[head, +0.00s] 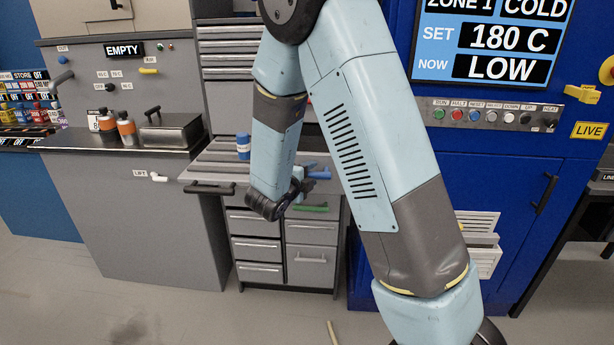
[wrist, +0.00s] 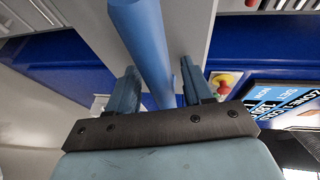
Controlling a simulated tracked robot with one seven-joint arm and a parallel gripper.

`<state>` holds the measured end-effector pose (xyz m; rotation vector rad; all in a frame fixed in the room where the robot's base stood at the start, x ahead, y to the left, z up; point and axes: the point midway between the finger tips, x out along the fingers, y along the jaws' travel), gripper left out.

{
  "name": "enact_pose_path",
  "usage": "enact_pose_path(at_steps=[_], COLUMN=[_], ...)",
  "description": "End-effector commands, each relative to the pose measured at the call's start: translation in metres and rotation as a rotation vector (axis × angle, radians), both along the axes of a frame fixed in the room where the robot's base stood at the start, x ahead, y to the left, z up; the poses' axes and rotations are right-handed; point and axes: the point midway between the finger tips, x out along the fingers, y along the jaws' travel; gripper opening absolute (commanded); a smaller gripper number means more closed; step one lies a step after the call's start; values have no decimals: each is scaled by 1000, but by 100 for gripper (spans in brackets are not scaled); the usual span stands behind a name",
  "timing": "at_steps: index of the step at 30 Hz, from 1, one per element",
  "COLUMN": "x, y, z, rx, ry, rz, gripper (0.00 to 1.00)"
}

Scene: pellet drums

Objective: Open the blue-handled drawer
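The blue drawer handle (head: 319,174) shows just right of my gripper in the head view, at the top right of the grey drawer cabinet. It is a long blue bar (wrist: 148,45) in the wrist view, running between my two fingers. My gripper (wrist: 161,85) is open around the bar, with a finger on each side and small gaps visible. My gripper (head: 305,186) is partly hidden in the head view, close to the handle. The drawer front behind the handle is mostly hidden by my arm, so I cannot tell how far it stands out.
A green handle (head: 310,208) sits just below the blue one. A blue-and-white jar (head: 243,146) stands on the cabinet top. Lower grey drawers (head: 258,249) are shut. A blue machine (head: 400,160) stands to the right, and a grey bench (head: 115,145) to the left.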

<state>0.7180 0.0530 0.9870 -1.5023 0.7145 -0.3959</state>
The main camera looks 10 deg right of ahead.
Motion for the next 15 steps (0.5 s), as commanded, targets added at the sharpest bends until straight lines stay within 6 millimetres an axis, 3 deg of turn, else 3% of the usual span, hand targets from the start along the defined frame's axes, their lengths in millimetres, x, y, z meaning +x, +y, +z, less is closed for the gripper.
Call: enact_pose_path(at_steps=[8,15], x=[-5,-34], y=[9,35], z=[2,9], rx=[1,2], ry=[-2,-2], rz=[7,10], gripper=[51,51])
